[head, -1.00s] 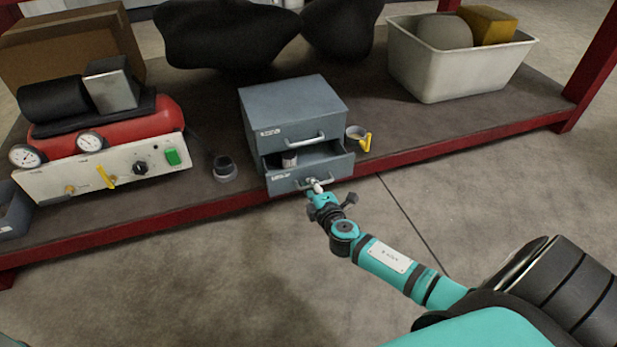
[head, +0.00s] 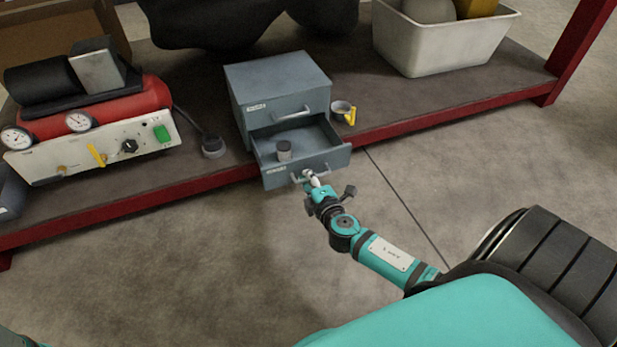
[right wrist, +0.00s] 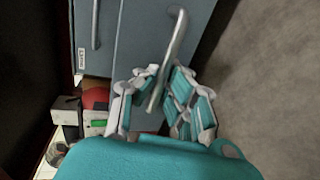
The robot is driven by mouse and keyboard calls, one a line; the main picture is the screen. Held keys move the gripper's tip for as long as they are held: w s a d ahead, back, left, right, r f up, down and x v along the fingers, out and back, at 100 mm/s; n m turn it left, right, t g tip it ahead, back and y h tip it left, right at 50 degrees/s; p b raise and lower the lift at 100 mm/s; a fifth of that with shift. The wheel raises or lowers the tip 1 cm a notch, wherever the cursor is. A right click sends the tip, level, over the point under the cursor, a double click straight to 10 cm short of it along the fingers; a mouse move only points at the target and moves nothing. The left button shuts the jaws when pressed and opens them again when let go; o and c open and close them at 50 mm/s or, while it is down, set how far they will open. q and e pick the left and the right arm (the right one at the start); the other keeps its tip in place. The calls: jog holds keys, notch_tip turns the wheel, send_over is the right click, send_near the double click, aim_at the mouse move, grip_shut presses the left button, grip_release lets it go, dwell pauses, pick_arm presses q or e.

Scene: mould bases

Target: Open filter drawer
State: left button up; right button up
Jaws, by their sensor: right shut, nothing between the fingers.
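A grey two-drawer cabinet (head: 280,85) stands on the bench. Its lower drawer (head: 325,162) is pulled well out and holds a small grey cylinder with a light band (head: 284,152). The upper drawer (head: 262,120) is shut. My right gripper (head: 314,180) is at the lower drawer's handle (head: 326,169). In the right wrist view, the fingers of the right gripper (right wrist: 160,90) lie beside the metal handle (right wrist: 176,40), with nothing gripped; exact contact is hard to tell. My left gripper is out of view.
A red compressor unit with gauges (head: 110,105) and a small dark cylinder (head: 212,147) are on the left. A white bin (head: 440,50) is at the back right. The floor before the red bench edge (head: 420,128) is clear.

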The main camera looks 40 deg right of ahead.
jog(key=shift+o, duration=1.4)
jog(key=shift+s, duration=0.1)
jog(key=v, duration=1.1)
jog(key=shift+s, duration=0.35)
jog(key=shift+a+r, duration=0.1)
jog(key=shift+r, duration=0.05)
